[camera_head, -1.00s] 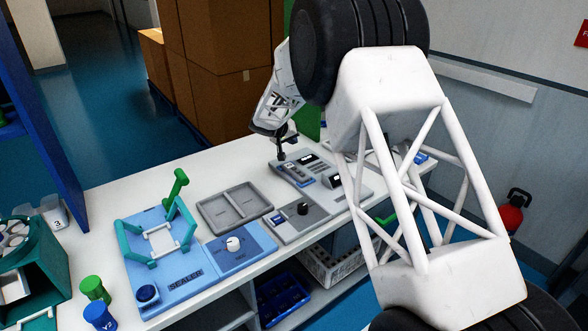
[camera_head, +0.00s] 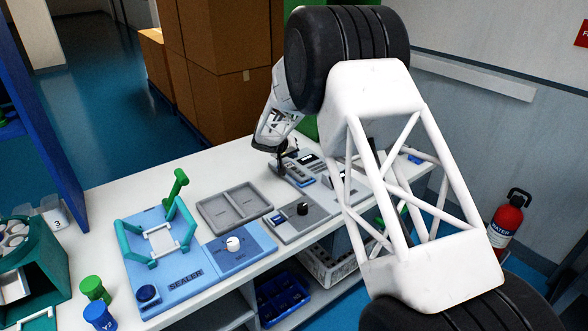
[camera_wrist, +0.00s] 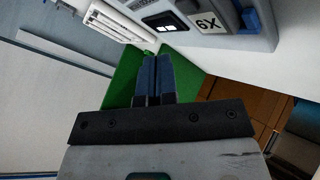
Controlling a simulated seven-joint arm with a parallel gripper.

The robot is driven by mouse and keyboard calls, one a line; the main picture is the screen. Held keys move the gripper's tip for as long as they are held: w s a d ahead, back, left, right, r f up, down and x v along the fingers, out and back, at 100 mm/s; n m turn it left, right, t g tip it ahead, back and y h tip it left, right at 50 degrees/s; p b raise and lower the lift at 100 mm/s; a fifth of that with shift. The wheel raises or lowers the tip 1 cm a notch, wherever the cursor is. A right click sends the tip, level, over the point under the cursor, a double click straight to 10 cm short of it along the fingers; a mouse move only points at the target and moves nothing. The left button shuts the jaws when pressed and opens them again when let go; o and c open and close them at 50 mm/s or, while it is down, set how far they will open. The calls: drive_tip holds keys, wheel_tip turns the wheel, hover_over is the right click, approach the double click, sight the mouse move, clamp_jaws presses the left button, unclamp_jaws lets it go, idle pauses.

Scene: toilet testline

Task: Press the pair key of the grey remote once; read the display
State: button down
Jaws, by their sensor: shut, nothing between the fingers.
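My gripper (camera_head: 279,171) is over the back right of the white bench, at the left edge of a grey unit. In the wrist view its two dark blue fingers (camera_wrist: 155,62) are together with nothing between them. What looks like the grey remote (camera_head: 296,171) lies on the unit just right of the fingertips; its keys are too small to read. A small dark display (camera_head: 307,158) sits behind it. In the wrist view, a grey housing (camera_wrist: 215,37) shows a small dark screen with pale marks (camera_wrist: 163,22) and a "6X" label (camera_wrist: 208,22). I cannot tell whether the fingertips touch anything.
A grey two-part tray (camera_head: 234,205), a grey knob panel (camera_head: 286,226) and a blue sealer (camera_head: 165,262) with a green frame stand to the left. My arm covers the bench's right part. Boxes (camera_head: 215,60) stand behind. A fire extinguisher (camera_head: 507,225) is at right.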

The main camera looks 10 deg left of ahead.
sight(293, 167)
drive_tip(key=shift+f, duration=1.25)
drive_tip(key=shift+f, duration=0.9)
idle(2.4)
drive_tip(key=shift+r, duration=0.8)
drive_tip(key=shift+r, duration=0.2)
drive_tip(key=shift+r, duration=2.4)
